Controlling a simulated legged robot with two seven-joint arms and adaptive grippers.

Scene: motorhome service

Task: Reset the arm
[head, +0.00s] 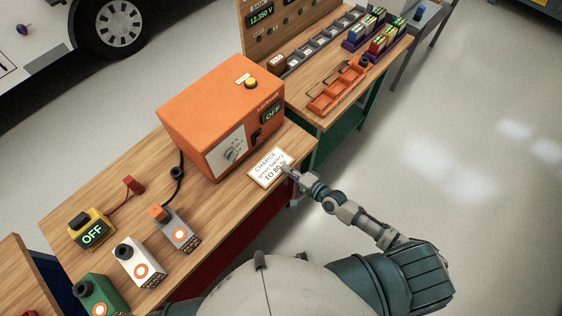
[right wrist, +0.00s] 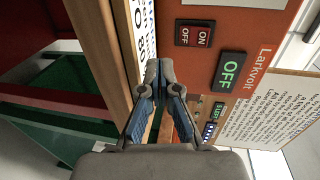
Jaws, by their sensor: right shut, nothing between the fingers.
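My right gripper (head: 287,168) is over the front edge of the wooden bench, by the white card (head: 268,168) that reads "CHARGE ... TO 80". In the right wrist view its fingers (right wrist: 160,68) are shut with nothing between them. The orange charger box (head: 222,115) stands just beyond, its display (right wrist: 229,70) reading OFF, with a red ON/OFF switch (right wrist: 195,34) beside it. My right arm reaches in from the lower right of the head view. My left gripper is not in view.
Green (head: 98,294), white (head: 138,262) and grey (head: 175,230) battery blocks stand on the left bench. A second bench holds an orange tray (head: 338,90) and colourful packs (head: 384,40). The floor at right is clear.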

